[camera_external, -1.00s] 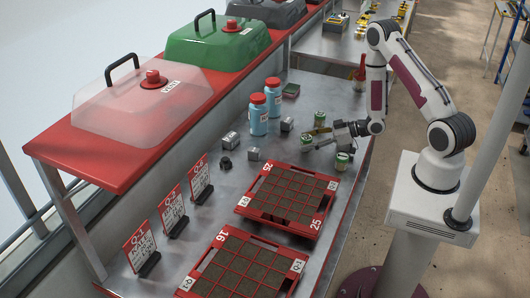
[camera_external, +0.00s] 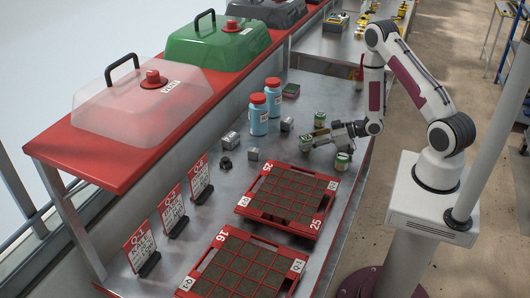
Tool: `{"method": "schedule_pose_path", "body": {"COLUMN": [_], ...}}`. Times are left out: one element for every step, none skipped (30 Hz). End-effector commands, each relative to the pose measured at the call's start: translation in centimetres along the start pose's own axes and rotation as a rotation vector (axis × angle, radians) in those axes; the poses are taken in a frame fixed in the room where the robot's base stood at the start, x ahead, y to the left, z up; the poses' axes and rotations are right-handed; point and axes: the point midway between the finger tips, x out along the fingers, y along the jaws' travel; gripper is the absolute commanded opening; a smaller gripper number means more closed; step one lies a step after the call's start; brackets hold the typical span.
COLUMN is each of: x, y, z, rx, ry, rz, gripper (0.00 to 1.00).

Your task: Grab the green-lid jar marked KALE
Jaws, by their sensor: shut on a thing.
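Several small green-lid jars stand close together on the metal bench, right of the blue bottles. My gripper (camera_external: 310,140) is low at the bench, reaching in from the right, with its fingers shut around a green-lid jar (camera_external: 305,141). A second green-lid jar (camera_external: 319,119) stands just behind my gripper, apart from it. A third green-lid jar (camera_external: 342,161) stands in front of my gripper, near the red tray. The labels are too small to read, so I cannot tell which jar is marked KALE. The fingers hide part of the held jar.
Two red seed trays (camera_external: 322,211) (camera_external: 193,284) lie in front. Two blue bottles (camera_external: 258,114) (camera_external: 273,97) with red caps and small metal blocks (camera_external: 253,154) stand to the left. Red sign cards (camera_external: 139,246) line the left side. A red shelf (camera_external: 110,153) holds domed covers.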

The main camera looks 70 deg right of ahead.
Motion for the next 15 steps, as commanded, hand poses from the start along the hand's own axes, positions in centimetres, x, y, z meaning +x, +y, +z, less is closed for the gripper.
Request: {"method": "schedule_pose_path", "body": {"x": [0.0,0.0,0.0,0.0,-0.01,-0.02,-0.03,-0.04,-0.07,-0.1,-0.13,-0.18,-0.23,-0.28,-0.36], "y": [0.0,0.0,0.0,0.0,0.0,0.01,0.01,0.01,0.01,0.01,0.02,0.02,0.01,0.01,0.01], "z": [-0.01,-0.01,-0.01,-0.02,-0.03,-0.05,-0.09,-0.13,-0.2,-0.27,-0.36,-0.48,-0.59,-0.71,-0.91], "rx": [0.0,0.0,0.0,0.0,0.0,0.0,0.0,0.0,-0.001,-0.001,-0.001,-0.001,-0.001,-0.001,-0.001], "ry": [0.0,0.0,0.0,0.0,0.0,0.0,0.0,0.0,0.001,0.001,0.001,0.001,0.001,0.001,0.001], "rz": [0.0,0.0,0.0,0.0,0.0,0.0,0.0,0.0,0.0,0.0,0.0,0.0,0.0,0.0,0.0], "gripper": [0.1,0.1,0.1,0.1,0.1,0.1,0.1,0.1,0.1,0.1,0.1,0.1,0.1,0.1,0.1]}}
